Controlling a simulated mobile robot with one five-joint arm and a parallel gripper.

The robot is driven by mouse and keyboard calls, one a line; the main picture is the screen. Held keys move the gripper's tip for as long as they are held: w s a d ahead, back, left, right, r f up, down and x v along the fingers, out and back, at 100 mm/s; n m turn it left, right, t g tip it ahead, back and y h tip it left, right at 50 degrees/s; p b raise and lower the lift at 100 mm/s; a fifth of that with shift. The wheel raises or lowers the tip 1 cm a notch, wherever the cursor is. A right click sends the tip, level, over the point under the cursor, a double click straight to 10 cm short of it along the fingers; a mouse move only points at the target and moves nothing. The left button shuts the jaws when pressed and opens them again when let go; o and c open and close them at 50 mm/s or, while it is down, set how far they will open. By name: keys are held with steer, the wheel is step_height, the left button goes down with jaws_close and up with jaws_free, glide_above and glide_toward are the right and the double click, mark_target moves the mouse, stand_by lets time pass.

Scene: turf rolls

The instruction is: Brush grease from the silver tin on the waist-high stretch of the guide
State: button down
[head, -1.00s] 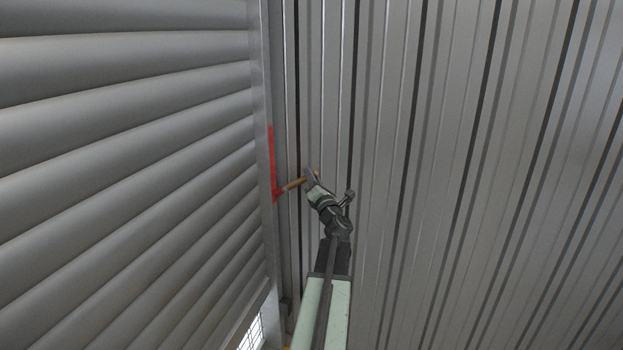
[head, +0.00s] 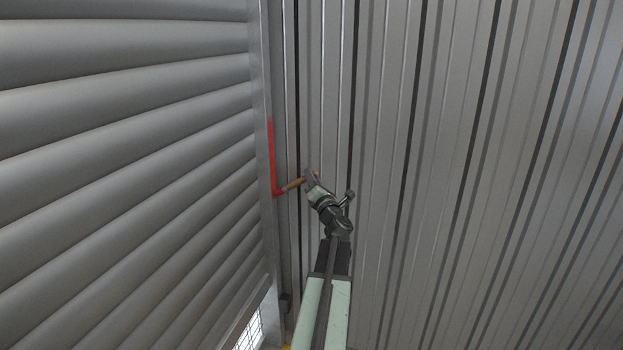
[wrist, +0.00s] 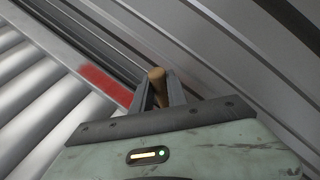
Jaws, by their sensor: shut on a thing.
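The guide (head: 264,80) is a narrow upright metal strip along the right edge of the ribbed shutter. A red grease streak (head: 271,155) lies on it; it also shows in the wrist view (wrist: 105,84). My gripper (head: 311,180) is shut on the brown wooden handle of a brush (head: 294,184). The handle points left, and its far end meets the lower end of the red streak. In the wrist view the handle (wrist: 157,78) stands between the two fingers (wrist: 160,92); the bristles are hidden. The silver tin is not in view.
The grey slatted shutter (head: 120,150) fills the left. A corrugated metal wall (head: 470,150) stands behind and right of my arm. A bright mesh opening (head: 250,332) shows below the shutter. Free room lies right of my arm.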

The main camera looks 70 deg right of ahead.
step_height(320, 180, up, 4)
steer(key=p, duration=0.4)
steer(key=shift+p, duration=0.35)
step_height(320, 180, down, 6)
steer(key=b, duration=0.6)
steer(key=shift+f, duration=0.15)
stand_by(2.7)
steer(key=shift+w, duration=0.1)
steer(key=s, duration=0.6)
steer(key=shift+d, duration=0.15)
steer(key=shift+s, duration=0.1)
